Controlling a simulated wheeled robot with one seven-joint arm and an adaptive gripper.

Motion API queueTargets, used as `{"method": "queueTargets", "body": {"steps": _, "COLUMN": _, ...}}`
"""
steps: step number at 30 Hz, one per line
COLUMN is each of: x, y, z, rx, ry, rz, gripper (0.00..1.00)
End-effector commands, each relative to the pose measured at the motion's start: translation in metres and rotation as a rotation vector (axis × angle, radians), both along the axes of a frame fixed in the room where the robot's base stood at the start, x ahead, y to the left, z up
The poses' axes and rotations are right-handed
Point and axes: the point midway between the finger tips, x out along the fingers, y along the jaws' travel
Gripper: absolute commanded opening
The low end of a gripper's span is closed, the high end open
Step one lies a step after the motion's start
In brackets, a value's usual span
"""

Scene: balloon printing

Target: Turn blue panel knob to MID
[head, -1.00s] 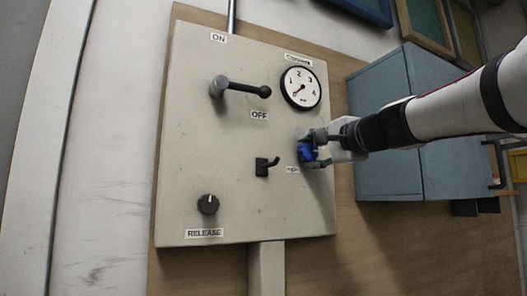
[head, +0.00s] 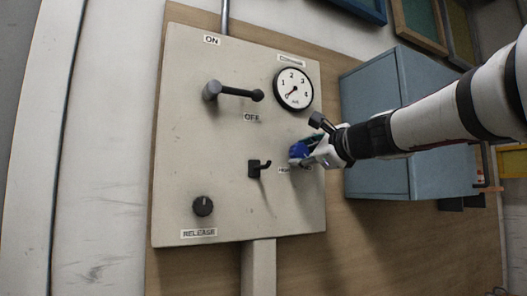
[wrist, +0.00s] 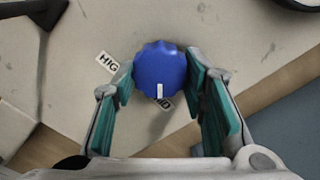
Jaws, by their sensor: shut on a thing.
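The blue knob (wrist: 160,68) sits on the pale panel and has a scalloped edge. A white mark on it points down in the wrist view, toward a partly hidden label (wrist: 163,103) that reads "ID" at its end. A label "HIG" (wrist: 107,61) is to the left of the knob. My gripper (wrist: 160,85) is shut on the knob, with a green pad on each side. In the head view the knob (head: 298,150) shows at the panel's right side, and my gripper partly covers it.
The panel (head: 180,130) also carries a lever (head: 235,92) between ON and OFF, a gauge (head: 293,89), a black hook (head: 258,168) and a black RELEASE knob (head: 203,206). A blue-grey cabinet (head: 370,95) stands close on the right, behind my arm.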

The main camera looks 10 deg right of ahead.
Motion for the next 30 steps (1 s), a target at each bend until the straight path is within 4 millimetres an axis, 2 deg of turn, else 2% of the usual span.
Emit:
{"method": "queueTargets", "body": {"steps": 20, "x": 0.0007, "y": -0.0006, "z": -0.0022, "rx": 0.052, "ry": 0.020, "rz": -0.002, "gripper": 0.12}}
{"method": "queueTargets", "body": {"steps": 21, "x": 0.0007, "y": -0.0004, "z": -0.0022, "rx": 0.052, "ry": 0.020, "rz": -0.002, "gripper": 0.48}}
{"method": "queueTargets", "body": {"steps": 22, "x": 0.0006, "y": -0.0005, "z": -0.0021, "rx": 0.052, "ry": 0.020, "rz": -0.002, "gripper": 0.55}}
{"method": "queueTargets", "body": {"steps": 23, "x": 0.0006, "y": -0.0004, "z": -0.0019, "rx": 0.051, "ry": 0.020, "rz": -0.002, "gripper": 0.58}}
{"method": "queueTargets", "body": {"steps": 30, "x": 0.0002, "y": -0.0001, "z": -0.0011, "rx": 0.052, "ry": 0.018, "rz": 0.000, "gripper": 0.58}}
